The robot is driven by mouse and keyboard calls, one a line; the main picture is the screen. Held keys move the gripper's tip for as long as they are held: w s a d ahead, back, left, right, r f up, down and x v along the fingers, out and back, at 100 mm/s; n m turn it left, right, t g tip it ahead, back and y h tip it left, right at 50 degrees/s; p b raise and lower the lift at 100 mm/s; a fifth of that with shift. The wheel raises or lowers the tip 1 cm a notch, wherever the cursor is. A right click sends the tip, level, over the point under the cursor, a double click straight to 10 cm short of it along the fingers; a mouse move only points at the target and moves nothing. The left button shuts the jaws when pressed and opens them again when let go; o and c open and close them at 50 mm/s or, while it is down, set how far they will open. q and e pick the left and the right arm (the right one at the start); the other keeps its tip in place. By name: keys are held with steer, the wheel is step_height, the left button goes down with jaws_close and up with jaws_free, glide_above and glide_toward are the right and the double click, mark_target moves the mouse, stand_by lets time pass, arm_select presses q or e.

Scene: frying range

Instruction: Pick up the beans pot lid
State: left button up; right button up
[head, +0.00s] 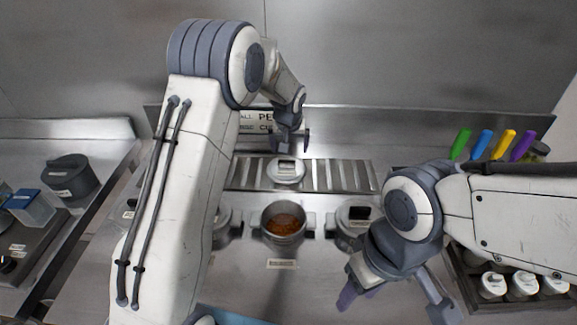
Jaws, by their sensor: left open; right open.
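A round pale lid with a dark-topped handle (286,170) lies on the slatted metal rack (335,174) behind the pots. An open pot (283,238) with orange-brown food like beans stands in front of it, with a label plate below. I cannot read whether the lid belongs to this pot. My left gripper (293,142) is open and empty, just behind and above the lid, apart from it as far as I can tell. My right gripper (395,303) is open and empty at the front right, over the counter.
A lidded pot (357,213) stands right of the open pot; another (222,226) is partly hidden by my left arm. Coloured handles (481,145) stand at the back right. A dark rack with white-capped containers (523,284) is at right. A grey pot (71,177) is at left.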

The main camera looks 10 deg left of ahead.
mark_target(287, 160)
arm_select(q)
steer(key=f, duration=0.1)
steer(key=w+a+f, duration=0.1)
steer(key=shift+a+f+p, duration=0.1)
steer(key=shift+f+p, duration=0.2)
steer(key=shift+f, duration=0.1)
steer(key=shift+w+a+f+p, duration=0.15)
steer(key=shift+w+f+p, duration=0.15)
steer(key=shift+f+p, duration=0.2)
steer(key=p+x, duration=0.1)
steer(key=x, duration=0.2)
steer(key=shift+w, duration=0.15)
steer(key=shift+w+f, duration=0.15)
steer(key=shift+f, duration=0.3)
steer(key=c, duration=1.4)
